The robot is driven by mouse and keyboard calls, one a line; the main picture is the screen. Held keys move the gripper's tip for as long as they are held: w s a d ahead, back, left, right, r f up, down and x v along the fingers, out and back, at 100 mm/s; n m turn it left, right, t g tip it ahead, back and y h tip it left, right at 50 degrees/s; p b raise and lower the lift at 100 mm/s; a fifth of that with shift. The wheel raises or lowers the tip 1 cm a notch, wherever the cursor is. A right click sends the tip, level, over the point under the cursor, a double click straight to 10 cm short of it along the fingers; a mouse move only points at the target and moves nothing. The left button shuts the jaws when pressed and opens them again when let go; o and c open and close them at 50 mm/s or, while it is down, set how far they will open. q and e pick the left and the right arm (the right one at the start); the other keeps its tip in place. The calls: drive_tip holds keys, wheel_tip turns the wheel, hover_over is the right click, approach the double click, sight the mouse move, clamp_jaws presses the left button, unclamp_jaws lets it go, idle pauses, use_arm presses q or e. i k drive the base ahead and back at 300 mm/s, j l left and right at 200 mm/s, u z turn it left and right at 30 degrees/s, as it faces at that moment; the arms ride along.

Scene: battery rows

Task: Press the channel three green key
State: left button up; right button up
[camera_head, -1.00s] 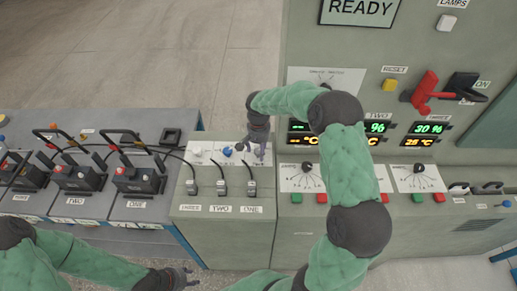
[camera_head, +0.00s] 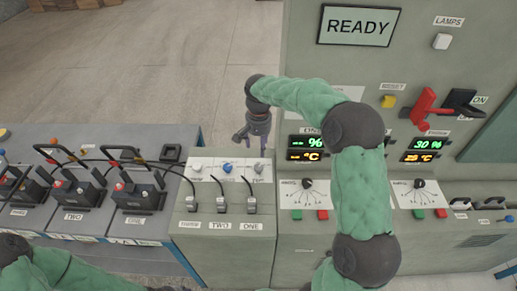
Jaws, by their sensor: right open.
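The channel three green key (camera_head: 418,214) is a small green button on the cabinet's lower front, left of a red key (camera_head: 440,213) and below a selector knob (camera_head: 419,184). The channel three display (camera_head: 424,150) above them reads 30 %. My right gripper (camera_head: 252,143) is open and empty, pointing down behind the small grey console, well left of the key. My right arm (camera_head: 362,190) hides the channel two display and keys. My left gripper is at the bottom edge, mostly cut off; its fingers cannot be made out.
The grey console (camera_head: 222,250) carries white and blue knobs and several cable plugs. Battery units (camera_head: 138,190) with raised handles stand on the left. A red lever (camera_head: 422,108) sticks out from the cabinet. A READY screen (camera_head: 358,26) is above. Channel one's green key (camera_head: 297,215) is left of my arm.

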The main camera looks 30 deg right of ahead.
sight(418, 213)
drive_tip(key=k, duration=1)
